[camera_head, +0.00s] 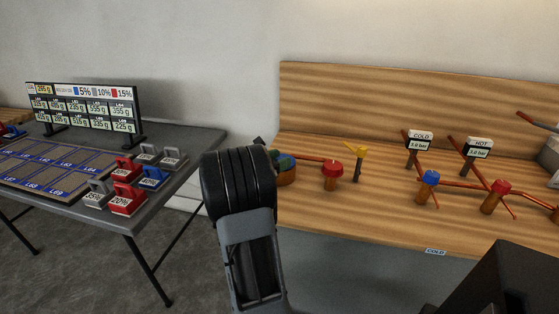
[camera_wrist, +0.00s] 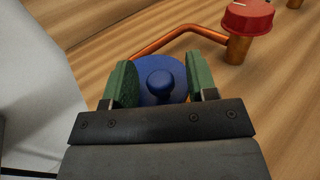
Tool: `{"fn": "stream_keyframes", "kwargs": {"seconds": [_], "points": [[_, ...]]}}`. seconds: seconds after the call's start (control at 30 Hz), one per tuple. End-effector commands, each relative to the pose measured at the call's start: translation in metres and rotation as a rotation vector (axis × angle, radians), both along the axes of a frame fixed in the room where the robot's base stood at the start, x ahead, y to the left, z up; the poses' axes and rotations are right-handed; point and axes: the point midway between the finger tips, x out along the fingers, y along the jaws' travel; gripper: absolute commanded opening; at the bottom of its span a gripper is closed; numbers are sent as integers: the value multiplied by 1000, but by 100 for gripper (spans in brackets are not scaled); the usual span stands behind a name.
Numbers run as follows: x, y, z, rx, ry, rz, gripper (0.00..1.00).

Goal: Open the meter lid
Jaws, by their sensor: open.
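The meter lid (camera_wrist: 170,70) is a blue round disc with a blue knob (camera_wrist: 160,82) on top, in the middle of the wrist view. My gripper (camera_wrist: 159,76) is open, with one green finger on each side of the knob. The wrist view does not show clearly whether either finger touches the lid. In the head view the copper meter body (camera_head: 288,179) sits on the wooden bench just right of my arm. My gripper and arm hide much of the meter and lid there.
A copper pipe runs from the meter to a red-topped valve (camera_head: 332,171), with a yellow-handled tap (camera_head: 358,160) beside it. Blue (camera_head: 429,180) and red (camera_head: 500,187) valves stand further right. A grey table (camera_head: 180,170) with weights and a display board is at left.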

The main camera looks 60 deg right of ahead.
Motion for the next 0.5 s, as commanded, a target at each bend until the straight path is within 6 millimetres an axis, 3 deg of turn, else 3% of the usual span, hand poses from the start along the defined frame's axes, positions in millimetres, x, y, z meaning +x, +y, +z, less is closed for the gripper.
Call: {"fn": "stream_keyframes", "kwargs": {"seconds": [0.3, 0.5], "points": [[-1, -2, 0, 0, 0, 1, 52], [-1, -2, 0, 0, 0, 0, 34]]}}
